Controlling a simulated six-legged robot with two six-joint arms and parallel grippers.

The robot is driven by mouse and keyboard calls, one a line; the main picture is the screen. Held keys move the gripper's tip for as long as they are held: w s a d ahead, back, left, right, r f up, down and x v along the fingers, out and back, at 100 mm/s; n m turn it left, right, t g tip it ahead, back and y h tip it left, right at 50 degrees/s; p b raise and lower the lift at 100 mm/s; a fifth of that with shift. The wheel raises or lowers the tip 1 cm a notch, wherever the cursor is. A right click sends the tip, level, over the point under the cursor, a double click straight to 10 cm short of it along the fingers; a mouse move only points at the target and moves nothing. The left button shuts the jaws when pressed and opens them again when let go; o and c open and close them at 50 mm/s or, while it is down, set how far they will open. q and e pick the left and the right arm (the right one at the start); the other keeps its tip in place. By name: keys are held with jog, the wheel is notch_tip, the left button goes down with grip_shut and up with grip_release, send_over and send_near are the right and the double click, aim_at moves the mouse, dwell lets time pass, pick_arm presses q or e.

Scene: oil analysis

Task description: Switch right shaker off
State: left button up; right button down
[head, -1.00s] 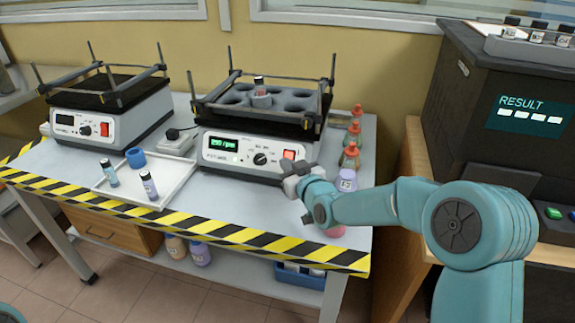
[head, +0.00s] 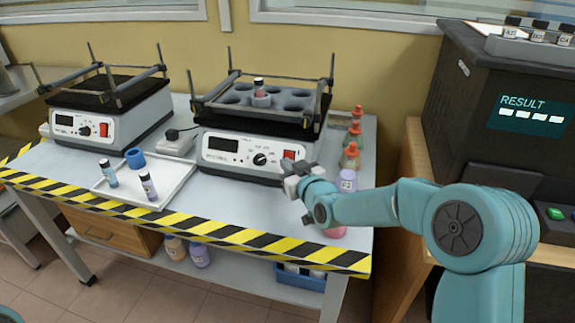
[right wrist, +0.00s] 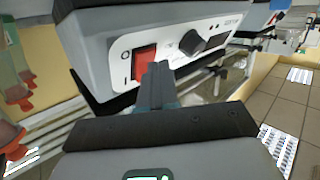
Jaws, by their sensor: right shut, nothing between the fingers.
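The right shaker (head: 228,158) stands at the back right of the table, with a dark display and a black knob (head: 260,159). Its red rocker switch (head: 288,155) is at the right end of the front panel. A vial (head: 259,88) stands in the holder on top. My right gripper (head: 292,178) is shut and empty, just in front of the switch. In the right wrist view the shut fingertips (right wrist: 157,72) overlap the right side of the red switch (right wrist: 143,66); whether they touch it is hard to tell. My left gripper is out of view.
The left shaker (head: 98,128) also has a dark display. A white tray (head: 118,200) with two vials and a blue ring lies in front. Bottles, including an orange-capped one (head: 350,158), line the right table edge near my arm. A dark analyser (head: 480,120) stands at right.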

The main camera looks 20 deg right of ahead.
jog(key=shift+s+a+r, duration=0.35)
jog(key=shift+s, duration=0.1)
jog(key=s+a+r, duration=0.2)
jog(key=s+r, duration=0.1)
jog(key=shift+s+a, duration=0.15)
jog(key=shift+s, duration=0.05)
dwell(0.4)
jog(key=shift+s+f, duration=0.1)
